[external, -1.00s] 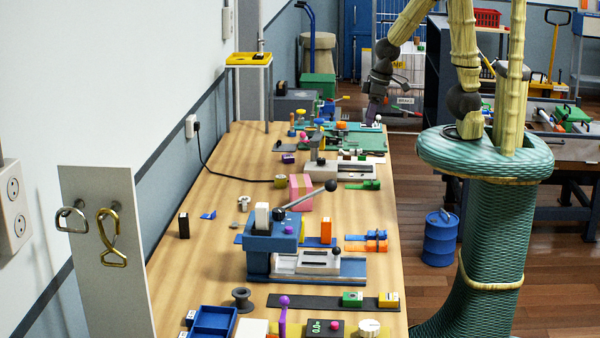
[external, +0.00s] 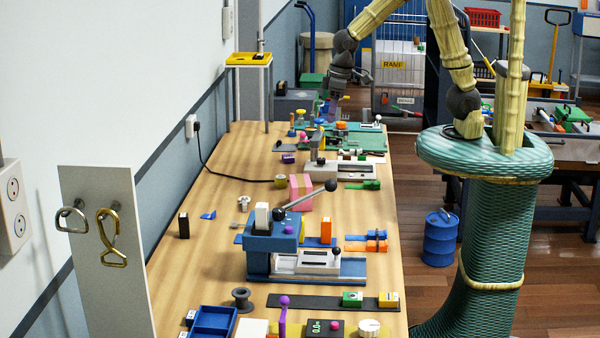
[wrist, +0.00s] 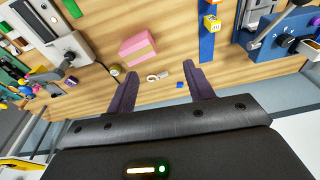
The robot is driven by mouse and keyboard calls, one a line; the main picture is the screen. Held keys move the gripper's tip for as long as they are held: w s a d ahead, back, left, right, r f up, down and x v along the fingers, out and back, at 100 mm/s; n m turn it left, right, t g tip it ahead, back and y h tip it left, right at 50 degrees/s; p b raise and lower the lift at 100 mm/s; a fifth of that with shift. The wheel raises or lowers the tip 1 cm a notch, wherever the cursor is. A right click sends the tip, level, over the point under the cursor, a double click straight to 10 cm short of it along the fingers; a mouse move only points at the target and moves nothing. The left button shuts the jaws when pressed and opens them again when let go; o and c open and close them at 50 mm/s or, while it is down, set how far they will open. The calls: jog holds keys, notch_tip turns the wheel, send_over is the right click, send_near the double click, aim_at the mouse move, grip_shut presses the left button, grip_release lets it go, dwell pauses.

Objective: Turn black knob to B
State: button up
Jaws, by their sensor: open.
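My gripper (wrist: 162,80) is open and empty in the wrist view, its two dark purple fingers apart above the wooden bench. In the external view my gripper (external: 331,104) is small and hangs above the far end of the bench, its fingers hard to make out. I cannot pick out with certainty a black knob with a B mark. A black ball (external: 331,185) tips the grey lever of the blue press (external: 272,247). Another black ball (external: 337,251) sits on the slotted white plate at the press's front. The blue press also shows in the wrist view (wrist: 275,48).
A pink block (wrist: 137,47), a white hook (wrist: 157,76) and a small blue piece (wrist: 180,85) lie on the bench. A yellow tray (external: 248,58) stands on a raised shelf by the wall. Bare wood (external: 215,190) shows along the wall side.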

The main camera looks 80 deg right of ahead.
jog(key=w+a+r, duration=0.1)
jog(key=w+a, duration=0.6)
jog(key=a, duration=0.1)
jog(key=m+g, duration=0.2)
send_over(279, 210)
jog(key=shift+d+r, duration=0.15)
jog(key=shift+r, duration=0.35)
jog(key=shift+f, duration=0.15)
notch_tip(279, 210, down, 17)
jog(key=p, duration=0.4)
jog(key=shift+f+p, duration=0.1)
jog(key=shift+p, duration=0.25)
jog(key=c, duration=1)
